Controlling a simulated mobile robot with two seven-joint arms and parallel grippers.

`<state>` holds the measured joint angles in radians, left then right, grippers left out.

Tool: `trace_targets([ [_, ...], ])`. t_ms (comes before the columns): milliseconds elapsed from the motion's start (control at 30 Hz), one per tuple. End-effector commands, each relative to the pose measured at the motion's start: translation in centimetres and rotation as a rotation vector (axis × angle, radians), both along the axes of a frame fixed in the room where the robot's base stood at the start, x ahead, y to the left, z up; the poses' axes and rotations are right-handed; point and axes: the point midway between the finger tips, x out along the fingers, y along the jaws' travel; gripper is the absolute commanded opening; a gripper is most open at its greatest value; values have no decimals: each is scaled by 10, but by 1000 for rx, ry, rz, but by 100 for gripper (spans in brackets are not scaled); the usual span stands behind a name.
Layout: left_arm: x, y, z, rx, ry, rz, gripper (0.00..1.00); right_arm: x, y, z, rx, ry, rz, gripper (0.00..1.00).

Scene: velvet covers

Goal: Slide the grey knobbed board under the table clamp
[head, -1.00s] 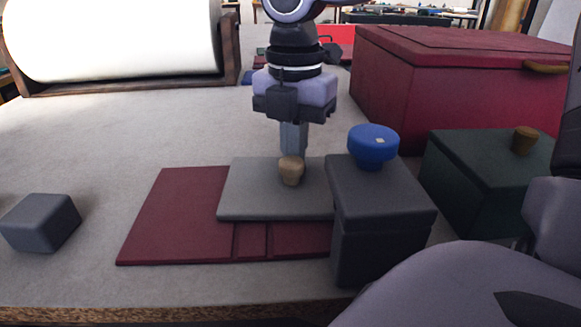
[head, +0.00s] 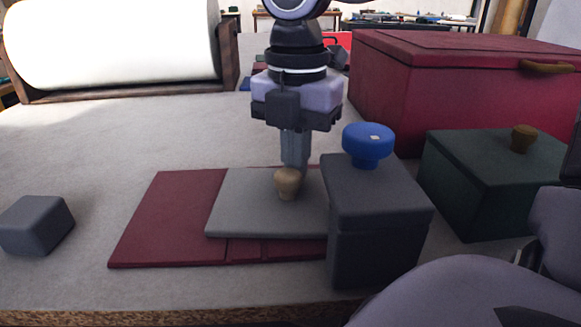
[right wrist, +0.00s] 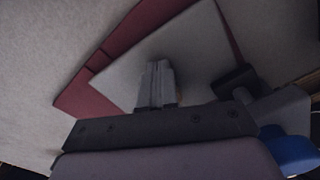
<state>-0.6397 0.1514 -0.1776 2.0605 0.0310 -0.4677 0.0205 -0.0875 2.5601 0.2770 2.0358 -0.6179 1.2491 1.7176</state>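The grey board (head: 245,217) lies flat on a maroon mat (head: 165,220), with a tan wooden knob (head: 287,182) on top. The table clamp (head: 378,215) is a dark grey block with a blue knob (head: 367,145) at the board's right. It hides the board's right end, so I cannot tell how far under it the board reaches. My right gripper (head: 295,160) points down just behind the knob, its fingers together. The board also shows in the right wrist view (right wrist: 195,55), around the fingers (right wrist: 157,85). My left gripper is out of view.
A small dark grey block (head: 36,225) lies at the left. A dark green box (head: 475,190) and a large red chest (head: 450,85) stand at the right. A white roll (head: 110,40) lies at the back left. The left of the table is mostly clear.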

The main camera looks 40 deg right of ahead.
Motion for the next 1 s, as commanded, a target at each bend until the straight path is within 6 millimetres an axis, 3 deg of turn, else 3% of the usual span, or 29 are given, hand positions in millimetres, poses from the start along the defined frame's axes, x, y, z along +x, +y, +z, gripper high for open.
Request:
trace_targets([
  [33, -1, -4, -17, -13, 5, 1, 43, -2, 2, -7, 0, 0, 1, 0],
  [467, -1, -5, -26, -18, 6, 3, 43, -12, 10, -9, -1, 1, 2, 0],
  [833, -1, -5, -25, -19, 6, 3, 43, -13, 11, -8, 0, 1, 0, 0],
  [1000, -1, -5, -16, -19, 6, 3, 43, -12, 10, 3, 0, 0, 0, 0],
])
